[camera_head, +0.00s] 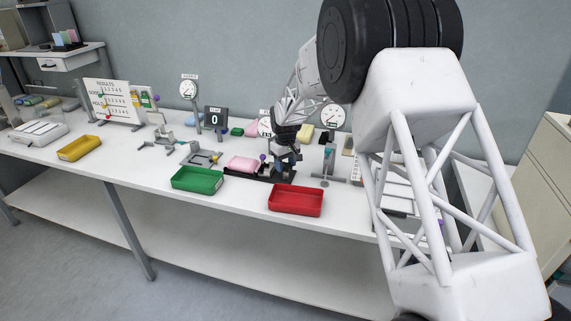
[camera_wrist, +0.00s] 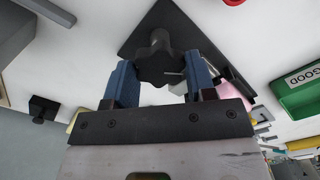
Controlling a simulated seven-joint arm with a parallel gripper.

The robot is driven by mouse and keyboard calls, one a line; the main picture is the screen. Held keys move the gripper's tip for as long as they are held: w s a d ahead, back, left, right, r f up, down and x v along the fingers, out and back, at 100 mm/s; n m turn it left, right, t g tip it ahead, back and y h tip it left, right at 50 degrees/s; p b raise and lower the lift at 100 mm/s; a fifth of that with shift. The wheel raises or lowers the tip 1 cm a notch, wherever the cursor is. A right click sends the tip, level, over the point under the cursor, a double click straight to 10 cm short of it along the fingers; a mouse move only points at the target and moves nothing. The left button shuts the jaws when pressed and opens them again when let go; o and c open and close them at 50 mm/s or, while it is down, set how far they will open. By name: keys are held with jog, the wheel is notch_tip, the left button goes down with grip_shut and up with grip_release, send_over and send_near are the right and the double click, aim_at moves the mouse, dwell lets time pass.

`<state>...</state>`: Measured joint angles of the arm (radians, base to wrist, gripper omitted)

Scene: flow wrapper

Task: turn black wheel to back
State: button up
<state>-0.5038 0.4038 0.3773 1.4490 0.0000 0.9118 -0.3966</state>
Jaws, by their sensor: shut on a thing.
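The black wheel (camera_wrist: 160,66) is a dark, lobed knob with a small pale pointer mark, on a dark base plate (camera_wrist: 185,25) in the wrist view. My gripper (camera_wrist: 160,78) has its two blue fingers on either side of the wheel, shut on it. In the head view my gripper (camera_head: 284,152) is at the middle of the bench, by the dark base with a pink block (camera_head: 243,164). There the wheel is hidden behind the gripper and cannot be made out.
A green tray (camera_head: 197,180) and a red tray (camera_head: 295,200) stand at the bench's front edge near the gripper. A yellow tray (camera_head: 80,148) is farther left. Dial gauges (camera_head: 333,117) and a black display (camera_head: 215,119) stand behind.

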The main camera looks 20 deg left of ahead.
aim_at(286, 165)
jog(key=n, duration=0.4)
jog(key=shift+n, duration=0.3)
jog(key=n, duration=0.4)
dwell(0.3)
jog(key=o, duration=0.9)
jog(key=shift+r, duration=0.1)
jog(key=shift+r, duration=3.85)
